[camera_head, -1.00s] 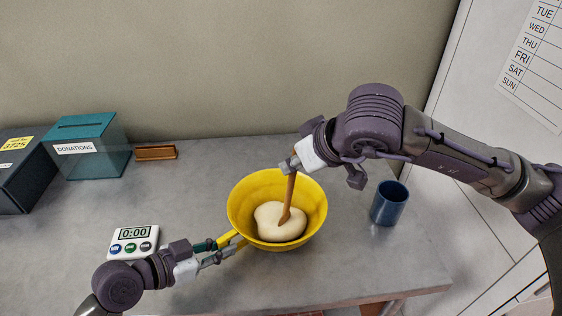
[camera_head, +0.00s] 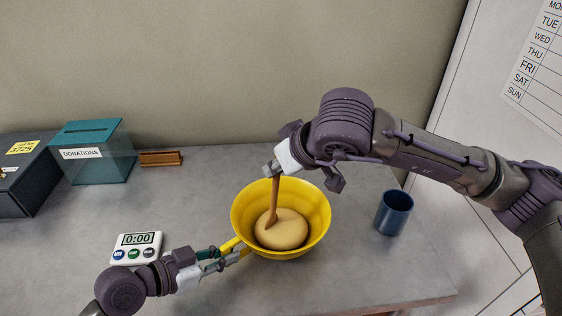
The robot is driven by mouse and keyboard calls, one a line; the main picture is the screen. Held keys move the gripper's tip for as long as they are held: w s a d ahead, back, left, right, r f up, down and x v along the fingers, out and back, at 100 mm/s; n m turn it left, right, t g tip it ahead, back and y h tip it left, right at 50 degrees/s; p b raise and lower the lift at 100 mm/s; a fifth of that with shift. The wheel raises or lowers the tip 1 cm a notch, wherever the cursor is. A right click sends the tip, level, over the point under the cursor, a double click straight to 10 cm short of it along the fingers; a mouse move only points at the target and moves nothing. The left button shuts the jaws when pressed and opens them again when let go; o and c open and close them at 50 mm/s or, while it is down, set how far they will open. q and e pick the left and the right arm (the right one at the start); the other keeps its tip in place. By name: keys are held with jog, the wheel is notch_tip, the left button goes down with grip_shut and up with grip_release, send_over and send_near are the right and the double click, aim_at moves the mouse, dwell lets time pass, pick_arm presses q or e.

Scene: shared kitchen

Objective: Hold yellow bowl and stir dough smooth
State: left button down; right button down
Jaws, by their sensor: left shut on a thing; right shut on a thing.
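The yellow bowl (camera_head: 316,222) stands upright on the grey table. A rounded lump of tan dough (camera_head: 284,232) lies inside it. My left gripper (camera_head: 230,250) is shut on the bowl's yellow handle at its front left. My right gripper (camera_head: 272,172) is above the bowl's back rim and is shut on the top of a brown wooden spoon (camera_head: 273,200). The spoon stands nearly upright, with its lower end against the left part of the dough. The spoon's tip is partly hidden by the dough.
A blue cup (camera_head: 394,213) stands right of the bowl. A white timer reading 0:00 (camera_head: 137,247) lies left, near my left arm. A teal donations box (camera_head: 95,152), a dark box (camera_head: 25,178) and a small wooden holder (camera_head: 160,158) stand at the back left.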

jog(key=shift+r, duration=4.55)
pick_arm(q)
jog(key=shift+c, duration=2.4)
grip_release()
jog(key=shift+a, duration=0.1)
jog(key=v, duration=0.9)
jog(key=shift+r, duration=0.1)
